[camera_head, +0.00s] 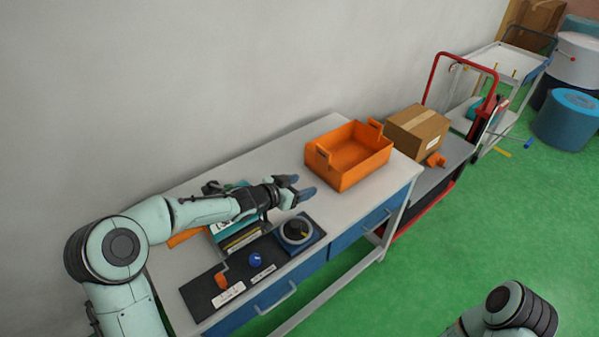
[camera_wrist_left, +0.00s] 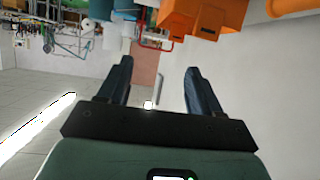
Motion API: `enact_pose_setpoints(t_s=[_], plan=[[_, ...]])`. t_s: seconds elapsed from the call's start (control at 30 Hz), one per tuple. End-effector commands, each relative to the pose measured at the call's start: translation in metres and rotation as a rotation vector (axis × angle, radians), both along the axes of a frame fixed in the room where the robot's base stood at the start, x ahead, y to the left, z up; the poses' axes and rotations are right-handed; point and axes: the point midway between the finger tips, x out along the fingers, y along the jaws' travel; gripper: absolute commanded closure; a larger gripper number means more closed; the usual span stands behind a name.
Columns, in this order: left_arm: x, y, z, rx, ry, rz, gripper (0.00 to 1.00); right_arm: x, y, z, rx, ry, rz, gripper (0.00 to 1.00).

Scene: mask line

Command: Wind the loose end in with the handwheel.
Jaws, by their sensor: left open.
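The handwheel (camera_head: 297,231) is a dark round wheel with a pale rim, on a blue-edged base at the right end of a dark control panel (camera_head: 209,287) on the bench. My left gripper (camera_head: 305,186) is open and empty, above the bench just behind the handwheel and apart from it. Its two dark fingers also show in the left wrist view (camera_wrist_left: 158,85), with nothing between them. A teal machine body (camera_head: 222,230) stands behind the panel, partly hidden by my left arm. I cannot make out the loose end. My right arm shows at the lower right, its gripper out of frame.
The panel also has a blue knob (camera_head: 256,260) and an orange switch (camera_head: 221,281). An orange bin (camera_head: 348,172) stands on the bench right of my left gripper. A cardboard box (camera_head: 418,131) rests on a red-handled cart beyond.

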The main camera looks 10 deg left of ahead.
Motion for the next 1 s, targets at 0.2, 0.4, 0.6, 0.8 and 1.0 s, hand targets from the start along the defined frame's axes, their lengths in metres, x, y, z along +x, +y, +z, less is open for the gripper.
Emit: enact_pose_setpoints(t_s=[0.2,0.4,0.6,0.8,1.0], plan=[[0.0,0.0,0.022,0.0,0.001,-0.001,0.35,0.001,0.0,0.001,0.0,-0.001,0.0,0.4],[0.0,0.0,0.028,-0.001,0.002,0.001,0.35,0.0,0.0,0.0,0.0,0.0,0.0,0.4],[0.0,0.0,0.029,-0.002,0.001,0.001,0.35,0.001,0.0,0.001,0.0,-0.001,0.0,0.4],[0.0,0.0,0.028,0.0,0.001,0.0,0.35,0.001,0.0,0.001,0.0,-0.001,0.0,0.4],[0.0,0.0,0.028,0.0,0.001,0.0,0.35,0.001,0.0,0.0,0.0,-0.001,0.0,0.4]])
